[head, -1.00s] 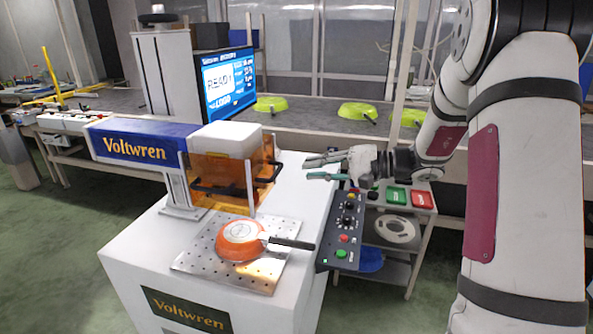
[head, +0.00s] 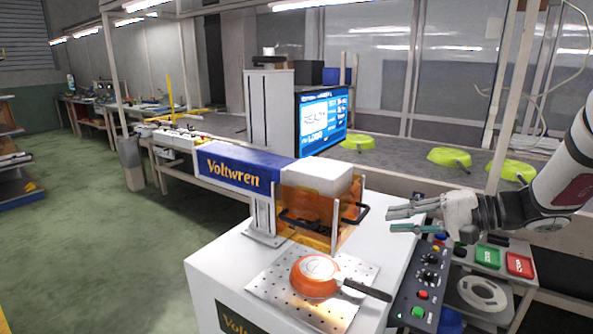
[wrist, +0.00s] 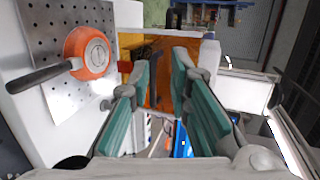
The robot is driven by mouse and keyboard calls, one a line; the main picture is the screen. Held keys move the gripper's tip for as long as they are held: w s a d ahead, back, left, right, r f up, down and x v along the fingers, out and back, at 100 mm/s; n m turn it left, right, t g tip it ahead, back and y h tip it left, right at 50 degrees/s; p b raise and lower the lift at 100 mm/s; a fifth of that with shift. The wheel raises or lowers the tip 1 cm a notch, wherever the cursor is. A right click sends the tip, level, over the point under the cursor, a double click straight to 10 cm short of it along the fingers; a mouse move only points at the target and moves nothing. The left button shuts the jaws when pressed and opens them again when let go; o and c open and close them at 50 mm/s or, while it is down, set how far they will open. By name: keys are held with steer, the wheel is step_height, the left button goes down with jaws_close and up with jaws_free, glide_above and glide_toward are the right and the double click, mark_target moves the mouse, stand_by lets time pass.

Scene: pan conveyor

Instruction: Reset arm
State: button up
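My gripper (head: 402,219) is raised beside the Voltwren machine, to the right of its orange guard, with its fingers pointing left. In the wrist view my gripper (wrist: 160,100) shows two green-padded fingers spread apart with nothing between them. An orange pan (head: 314,277) with a dark handle lies upside down on the perforated metal plate (head: 270,284) in front of the machine. The wrist view also shows the pan (wrist: 88,52) at the upper left, apart from the fingers.
A control panel (head: 424,284) with knobs and buttons sits below my gripper. Green and red trays (head: 489,257) lie on a shelf cart at the right. Several yellow-green pans (head: 449,157) rest on the conveyor behind. Open green floor (head: 90,230) is at the left.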

steer(key=s+a+r+n+g+h+p, duration=0.1)
steer(key=s+a+r+n+g+h, duration=0.15)
steer(key=s+a, duration=0.45)
steer(key=s+a+r+n+g+h+p, duration=0.1)
steer(key=s+a+r+g+h, duration=0.15)
steer(key=s, duration=0.75)
steer(key=s+d+r+n+t+h+p, duration=0.1)
steer(key=s+d+h, duration=0.1)
steer(key=s, duration=0.5)
steer(key=s+d+r+n+t+h+p, duration=0.1)
steer(key=s+d+h+p, duration=0.1)
steer(key=s+h, duration=0.3)
steer(key=shift+s+d, duration=0.45)
steer(key=shift+s, duration=0.75)
